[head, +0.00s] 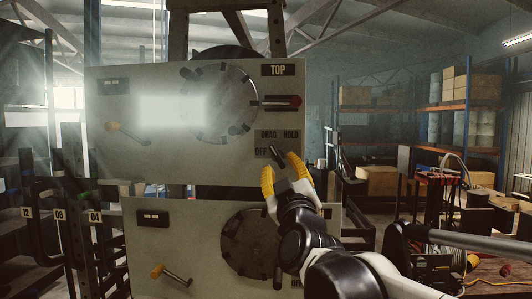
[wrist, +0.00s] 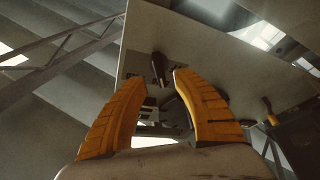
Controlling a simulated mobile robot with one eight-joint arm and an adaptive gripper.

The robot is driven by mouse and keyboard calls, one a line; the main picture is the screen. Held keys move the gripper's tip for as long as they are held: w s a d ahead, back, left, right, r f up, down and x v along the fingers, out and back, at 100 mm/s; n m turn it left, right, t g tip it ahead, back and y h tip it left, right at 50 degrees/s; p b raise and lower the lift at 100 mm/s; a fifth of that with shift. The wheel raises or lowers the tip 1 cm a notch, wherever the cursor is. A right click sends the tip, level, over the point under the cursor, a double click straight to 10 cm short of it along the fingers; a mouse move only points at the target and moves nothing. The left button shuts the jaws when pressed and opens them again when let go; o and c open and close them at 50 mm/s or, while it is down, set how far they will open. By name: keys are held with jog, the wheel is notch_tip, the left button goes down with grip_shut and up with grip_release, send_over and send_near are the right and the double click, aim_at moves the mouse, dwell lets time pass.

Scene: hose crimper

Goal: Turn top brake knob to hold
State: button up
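The top panel (head: 150,165) is pale, with a black TOP label and smaller DRAG, HOLD and OFF labels (head: 279,134) at its lower right. The top brake knob (head: 277,154) looks like a dark slim handle beside the OFF label. In the wrist view a dark handle (wrist: 158,66), which looks like this knob, stands out from the panel just beyond the fingertips. My gripper (head: 280,166) has yellow fingers; they are open, with a gap between them, just below the knob. It also shows open in the wrist view (wrist: 150,80). Contact with the knob cannot be told.
A red-tipped lever (head: 293,101) lies above the labels, beside a round dark disc (head: 240,95). A yellow-tipped lever (head: 115,127) is at the panel's left. A lower panel (head: 150,240) has another disc and lever, partly hidden by my arm. Shelves and a cluttered bench stand right.

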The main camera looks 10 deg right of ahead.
aim_at(278, 158)
jog(key=x, duration=0.5)
jog(key=shift+w+d+r+p, duration=0.1)
jog(key=shift+w+p, duration=0.1)
jog(key=shift+p, duration=0.2)
jog(key=shift+s, duration=0.1)
grip_shut()
